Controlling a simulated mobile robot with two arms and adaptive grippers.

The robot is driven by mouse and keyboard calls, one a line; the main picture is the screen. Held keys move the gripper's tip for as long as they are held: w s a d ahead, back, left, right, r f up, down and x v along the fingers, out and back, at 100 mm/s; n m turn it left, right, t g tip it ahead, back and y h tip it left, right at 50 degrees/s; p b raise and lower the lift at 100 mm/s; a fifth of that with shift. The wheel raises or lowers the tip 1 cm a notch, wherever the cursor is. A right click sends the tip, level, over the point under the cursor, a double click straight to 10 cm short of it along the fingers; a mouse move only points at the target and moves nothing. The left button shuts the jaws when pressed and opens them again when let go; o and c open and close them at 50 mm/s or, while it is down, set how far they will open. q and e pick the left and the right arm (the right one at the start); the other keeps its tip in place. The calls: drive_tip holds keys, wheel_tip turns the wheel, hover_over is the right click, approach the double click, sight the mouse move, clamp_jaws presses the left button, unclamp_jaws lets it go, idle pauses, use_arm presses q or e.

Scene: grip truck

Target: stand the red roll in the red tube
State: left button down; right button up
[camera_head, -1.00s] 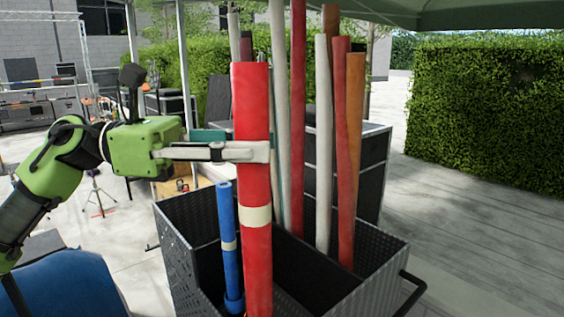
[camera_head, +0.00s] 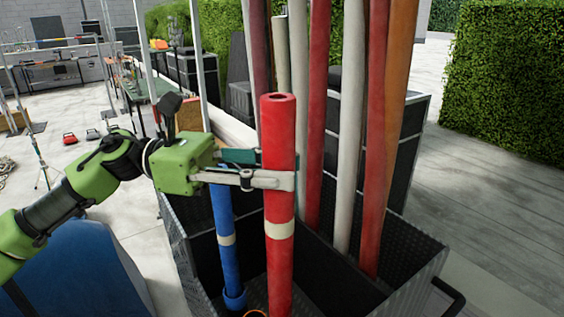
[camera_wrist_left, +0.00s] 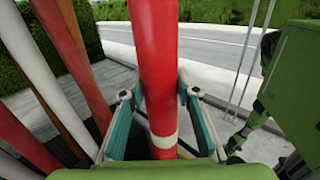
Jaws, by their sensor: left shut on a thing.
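The red roll (camera_head: 280,130), with a pale band, is upright over the dark crate (camera_head: 425,262). My left gripper (camera_head: 284,174) is shut on its upper part, one finger on each side. The roll's lower end is cut off by the bottom edge of the head view. I cannot make out a red tube. A small orange rim (camera_head: 256,313) shows low beside the roll. My right gripper is not in view.
A blue roll (camera_head: 223,205) stands in a blue tube (camera_head: 235,299), just left of the red roll. Several tall white, red and orange rolls (camera_head: 349,130) lean in the crate's rear part. A black handle (camera_head: 452,296) sticks out at the crate's right.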

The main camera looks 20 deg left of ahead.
sight(277, 244)
use_arm(q)
drive_tip(key=shift+f+b, duration=1.05)
drive_tip(key=shift+f, duration=0.85)
drive_tip(key=shift+f+b, duration=0.95)
drive_tip(key=shift+f, duration=1.35)
drive_tip(key=shift+f+b, duration=1.05)
drive_tip(key=shift+f, duration=1.8)
drive_tip(key=shift+f+b, duration=3.05)
drive_tip(key=shift+b, duration=0.85)
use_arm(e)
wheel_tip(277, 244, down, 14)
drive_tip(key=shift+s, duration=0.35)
use_arm(q)
drive_tip(key=shift+f+b, duration=0.35)
drive_tip(key=shift+b, duration=0.4)
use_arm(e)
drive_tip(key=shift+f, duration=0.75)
